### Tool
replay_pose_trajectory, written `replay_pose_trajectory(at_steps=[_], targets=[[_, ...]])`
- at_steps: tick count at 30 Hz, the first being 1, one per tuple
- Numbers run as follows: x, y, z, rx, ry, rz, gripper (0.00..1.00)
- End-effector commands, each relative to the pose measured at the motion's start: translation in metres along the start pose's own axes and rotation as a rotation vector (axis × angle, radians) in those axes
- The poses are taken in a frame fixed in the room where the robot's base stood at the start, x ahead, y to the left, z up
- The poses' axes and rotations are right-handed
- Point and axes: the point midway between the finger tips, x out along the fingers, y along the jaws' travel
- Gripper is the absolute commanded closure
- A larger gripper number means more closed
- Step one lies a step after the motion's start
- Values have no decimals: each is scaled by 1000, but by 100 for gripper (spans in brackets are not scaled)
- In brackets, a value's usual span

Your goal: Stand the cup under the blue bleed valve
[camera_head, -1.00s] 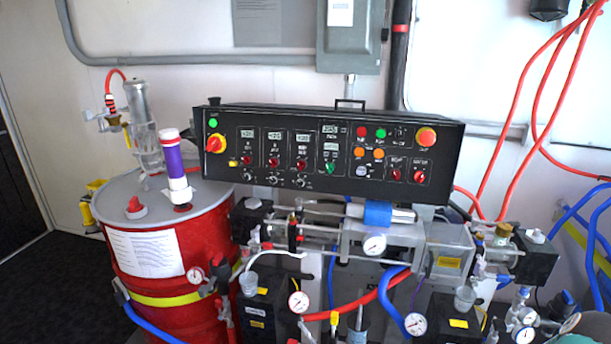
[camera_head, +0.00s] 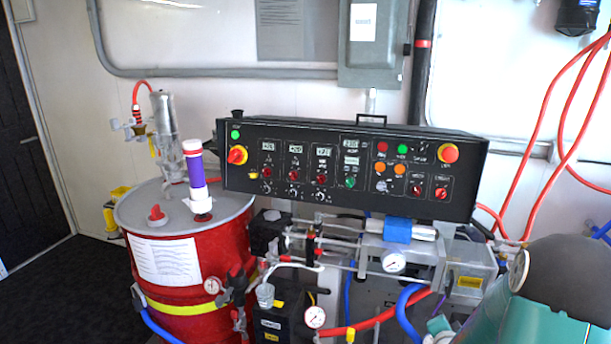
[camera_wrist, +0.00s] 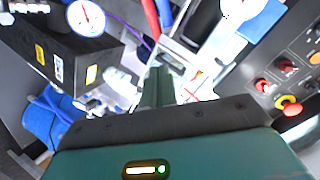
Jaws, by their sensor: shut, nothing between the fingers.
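My gripper (camera_wrist: 158,85) shows in the wrist view as dark green fingers pressed together with nothing between them. In the head view my teal and dark grey arm fills the lower right corner and hides the right-hand pump area. I cannot single out the task's cup with certainty. A small clear cup-like vessel (camera_head: 265,295) sits on the black pump box at lower middle. A whitish translucent part (camera_wrist: 122,88) lies left of my fingers in the wrist view, too blurred to name. The blue bleed valve cannot be made out for certain; a blue part (camera_wrist: 45,122) shows at the wrist view's left.
A red drum (camera_head: 195,290) stands at left with a purple-and-white tube on it. A black control panel (camera_head: 350,170) spans the middle above pipes, hoses and gauges (camera_head: 315,317). Red hoses (camera_head: 570,130) hang at right. Dark floor is free at far left.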

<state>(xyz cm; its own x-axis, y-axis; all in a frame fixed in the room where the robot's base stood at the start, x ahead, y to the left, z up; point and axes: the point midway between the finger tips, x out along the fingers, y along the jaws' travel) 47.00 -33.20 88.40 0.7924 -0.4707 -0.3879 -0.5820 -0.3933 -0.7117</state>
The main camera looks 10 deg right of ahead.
Motion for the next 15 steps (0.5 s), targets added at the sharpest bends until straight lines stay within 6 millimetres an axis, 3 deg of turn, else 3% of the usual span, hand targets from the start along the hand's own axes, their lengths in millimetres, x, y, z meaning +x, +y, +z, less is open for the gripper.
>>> replay_pose_trajectory(at_steps=[1,6,11,15], targets=[[-7,-24,3,-64,-31,1,100],[-39,-80,20,-273,-148,36,100],[-83,-127,36,-456,-251,55,100],[-130,-159,51,-607,-343,59,100]])
